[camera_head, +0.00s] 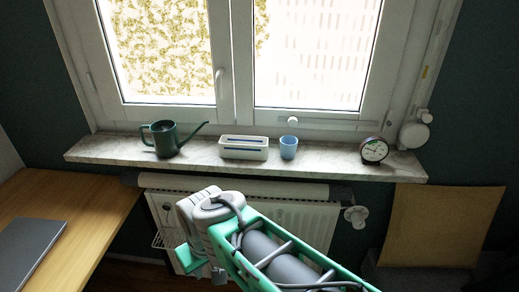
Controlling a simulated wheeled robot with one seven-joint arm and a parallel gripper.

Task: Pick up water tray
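The water tray looks to be the small white rectangular tray (244,147) with blue showing in its top slots. It sits upright on the marble windowsill, left of the light blue cup (288,147). My arm reaches in from the bottom, below the sill and in front of the radiator. The end of the arm, with what seems to be my gripper (205,270), points down below the tray and well apart from it. Its fingers cannot be made out, so I cannot tell whether it is open or shut.
A dark green watering can (165,140) stands left of the tray, its spout pointing toward it. A round clock (374,150) stands at right on the windowsill (110,150). The window is behind. A radiator (300,222) is below. A wooden desk (80,205) with a laptop (28,250) is at left.

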